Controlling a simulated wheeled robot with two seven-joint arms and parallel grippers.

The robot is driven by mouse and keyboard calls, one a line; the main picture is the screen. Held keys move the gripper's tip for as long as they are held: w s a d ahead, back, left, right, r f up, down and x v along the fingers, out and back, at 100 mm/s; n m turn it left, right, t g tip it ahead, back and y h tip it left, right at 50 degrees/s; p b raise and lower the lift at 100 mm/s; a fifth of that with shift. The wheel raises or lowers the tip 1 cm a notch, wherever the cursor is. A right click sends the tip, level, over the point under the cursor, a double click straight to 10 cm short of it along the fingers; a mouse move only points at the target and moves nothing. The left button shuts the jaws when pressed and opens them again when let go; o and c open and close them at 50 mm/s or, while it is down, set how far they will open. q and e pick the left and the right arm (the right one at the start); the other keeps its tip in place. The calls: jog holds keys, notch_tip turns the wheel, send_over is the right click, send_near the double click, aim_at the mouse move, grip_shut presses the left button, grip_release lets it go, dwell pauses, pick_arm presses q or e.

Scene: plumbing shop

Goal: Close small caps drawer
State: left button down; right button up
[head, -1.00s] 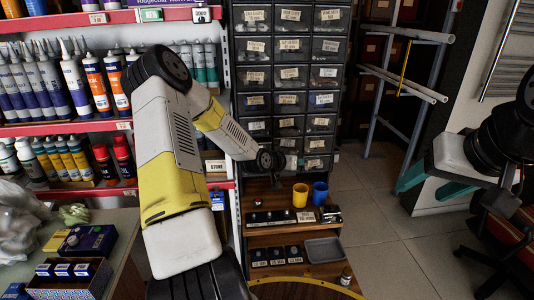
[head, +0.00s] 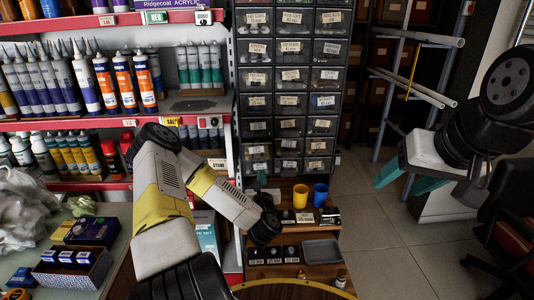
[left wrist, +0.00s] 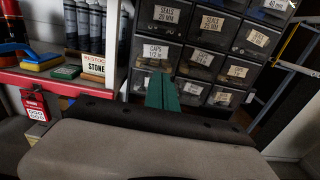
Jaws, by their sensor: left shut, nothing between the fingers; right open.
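The small caps drawer (left wrist: 155,52), labelled CAPS 1/2 IN, is in the left column of the dark drawer cabinet in the left wrist view. In the head view it seems to be the drawer low in the left column (head: 256,149). My left gripper's green fingers (left wrist: 162,92) are shut and empty, just below and in front of the caps drawer. In the head view its fingertips (head: 262,178) show by the cabinet's lower left. My right gripper (head: 407,180) is open and empty, far to the right.
A wooden shelf stand (head: 292,235) below the cabinet holds a yellow cup (head: 300,196), a blue cup (head: 320,194) and a grey tray (head: 322,251). Shelves of bottles and tubes stand left. A STONE box (left wrist: 93,66) is near the gripper.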

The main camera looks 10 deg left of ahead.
aim_at(259, 152)
pick_arm(q)
jog(key=x, duration=1.4)
jog(key=x, duration=0.3)
jog(key=shift+w+a+f, duration=0.1)
jog(key=shift+w+a, duration=0.1)
jog(key=shift+w, duration=0.2)
jog(key=shift+w+a+r, duration=0.1)
jog(key=shift+r, duration=0.1)
